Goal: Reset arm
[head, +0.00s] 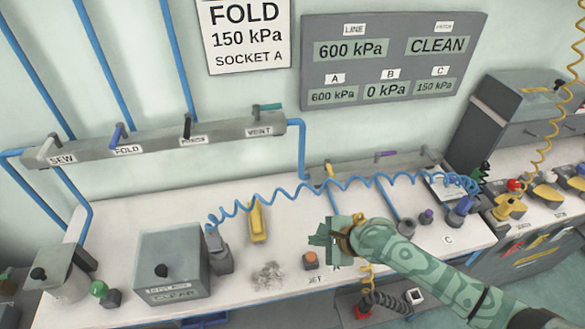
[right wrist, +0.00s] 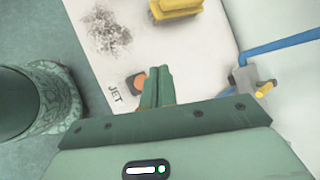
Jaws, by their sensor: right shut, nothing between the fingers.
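My right arm comes in from the lower right in the head view. Its gripper (head: 322,240) is shut and empty above the white bench (head: 330,283), near the orange JET button (head: 310,260). In the right wrist view the shut fingers (right wrist: 157,87) lie side by side, just right of the JET button (right wrist: 136,82) in the picture. The fingers seem to be above the bench, and I cannot tell how high. My left gripper is not in view.
A blue coiled hose (head: 335,190) spans the bench behind my right gripper. A yellow block (head: 257,222) and a grey scrap pile (head: 268,276) lie left of it. A grey box (head: 172,265) stands further left. Sockets (head: 406,228) stand near my forearm.

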